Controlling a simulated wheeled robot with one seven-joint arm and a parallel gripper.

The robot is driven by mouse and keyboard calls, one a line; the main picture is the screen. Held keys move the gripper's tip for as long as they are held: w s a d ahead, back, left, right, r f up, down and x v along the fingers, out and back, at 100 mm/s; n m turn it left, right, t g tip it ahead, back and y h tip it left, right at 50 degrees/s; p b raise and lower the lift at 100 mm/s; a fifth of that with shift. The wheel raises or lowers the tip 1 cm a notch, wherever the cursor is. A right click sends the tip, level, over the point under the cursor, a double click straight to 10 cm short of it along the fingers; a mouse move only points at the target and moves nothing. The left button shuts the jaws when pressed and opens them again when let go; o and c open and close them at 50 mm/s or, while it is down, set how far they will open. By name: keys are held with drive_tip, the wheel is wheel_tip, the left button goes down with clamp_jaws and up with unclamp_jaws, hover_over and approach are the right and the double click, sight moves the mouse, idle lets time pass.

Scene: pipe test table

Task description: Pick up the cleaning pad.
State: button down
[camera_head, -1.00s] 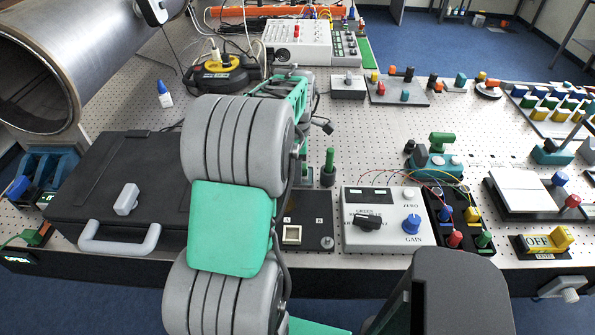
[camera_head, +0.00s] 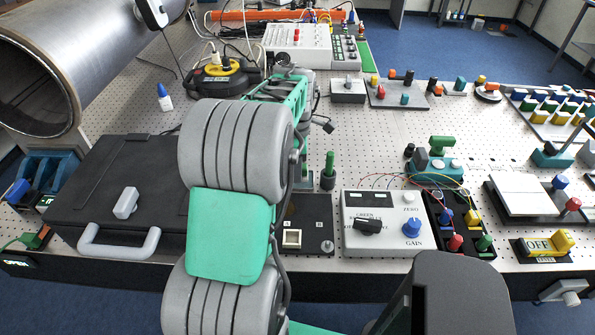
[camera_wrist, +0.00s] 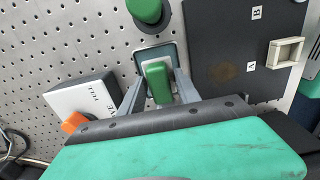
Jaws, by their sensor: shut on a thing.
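The cleaning pad (camera_wrist: 157,87) shows in the wrist view as a green grip block on a dark, pale-edged square base, on or just over the perforated table top. My gripper (camera_wrist: 158,74) has one finger on each side of the green block and is shut on it. Whether the base touches the table I cannot tell. In the head view my arm hides the gripper and the pad.
A green-topped post (camera_head: 329,170) stands close beyond the pad. A dark plate (camera_wrist: 225,70) marked A and B lies to its right in the wrist view, and a white box with an orange knob (camera_wrist: 75,122) to its left. A black case (camera_head: 120,185) lies left of my arm.

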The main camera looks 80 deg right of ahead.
drive_tip(key=s+d+r, duration=0.7)
drive_tip(key=d+r, duration=0.4)
drive_tip(key=d, duration=0.1)
drive_tip(key=shift+s+r, duration=0.25)
drive_tip(key=shift+r, duration=0.1)
